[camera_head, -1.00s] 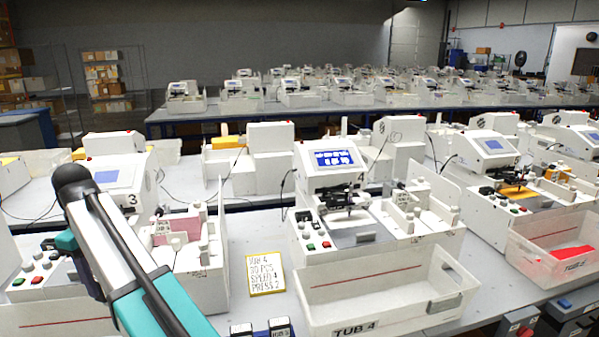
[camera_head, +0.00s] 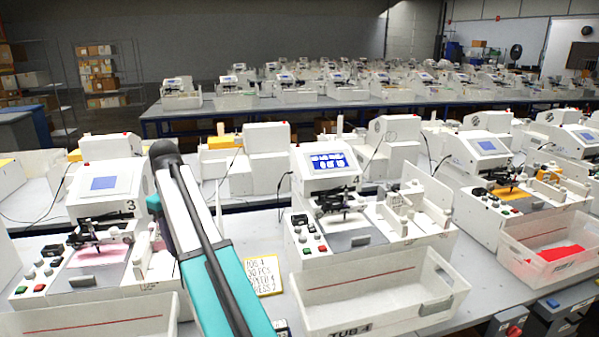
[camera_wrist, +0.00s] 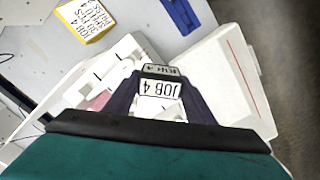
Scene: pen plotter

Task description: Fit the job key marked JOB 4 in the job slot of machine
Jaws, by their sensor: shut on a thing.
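My gripper (camera_wrist: 160,100) is shut on the job key (camera_wrist: 161,89), which has a white JOB 4 label and a smaller labelled top edge. In the wrist view the key's lettering is upside down between the dark fingers. Machine 4 (camera_head: 318,240) stands centre, with a lit blue screen and red and green buttons. I cannot make out its job slot. A yellow-edged JOB 4 card (camera_head: 262,275) lies left of it; it also shows in the wrist view (camera_wrist: 85,20).
The white TUB 4 (camera_head: 380,300) stands in front of machine 4. Machine 3 (camera_head: 105,185) is at left. Another machine (camera_head: 480,150) and a tub with red contents (camera_head: 540,235) are at right. A blue piece (camera_wrist: 182,15) lies on the bench.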

